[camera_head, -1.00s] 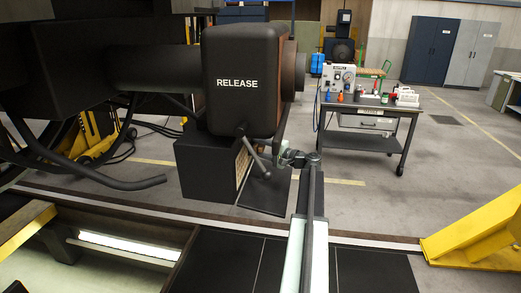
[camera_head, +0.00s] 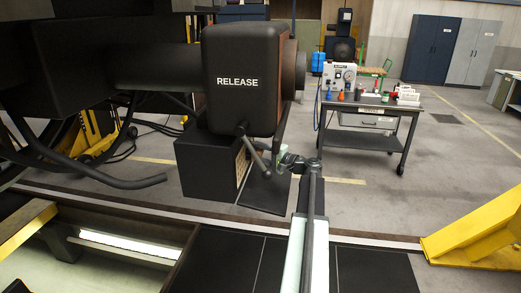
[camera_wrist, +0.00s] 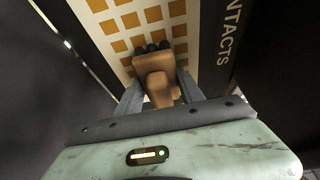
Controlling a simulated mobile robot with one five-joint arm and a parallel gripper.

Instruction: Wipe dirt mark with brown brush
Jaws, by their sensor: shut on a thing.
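In the wrist view my gripper (camera_wrist: 160,92) is shut on a brown brush (camera_wrist: 155,66), with one grey finger on each side of its block. The brush's dark bristles (camera_wrist: 152,47) point at a cream panel with rows of orange contact squares (camera_wrist: 125,22). The bristles overlap the panel in the picture; I cannot tell if they touch it. No dirt mark can be made out, and the brush covers part of the panel. In the head view my gripper (camera_head: 281,160) is beside the panel (camera_head: 242,163) on the black box; the brush cannot be made out there.
A black coupler head marked RELEASE (camera_head: 237,70) hangs above the box, with a lever (camera_head: 255,152) sticking out near my gripper. A tool cart (camera_head: 370,130) stands behind at right. A yellow stand (camera_head: 480,225) is at front right. A pit (camera_head: 110,250) opens at front left.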

